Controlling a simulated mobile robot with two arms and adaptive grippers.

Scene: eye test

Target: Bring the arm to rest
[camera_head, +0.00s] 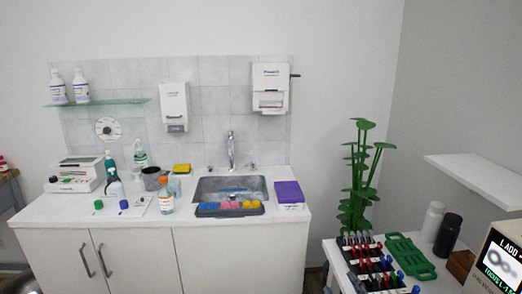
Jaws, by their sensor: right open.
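No arm of mine shows clearly in the head view. A small dark and blue shape at the bottom edge, left of the white side table, seems to be part of my right gripper (328,279). It is open, and I see nothing held in it. Most of it is cut off or too small to make out. My left gripper is not in view.
A white counter (250,232) with a sink (230,188), bottles and a boxy device (77,174) stands along the back wall. At the lower right are a rack of coloured items (372,262), a green tray (410,257), two bottles, a plant (358,175) and a screen (500,262).

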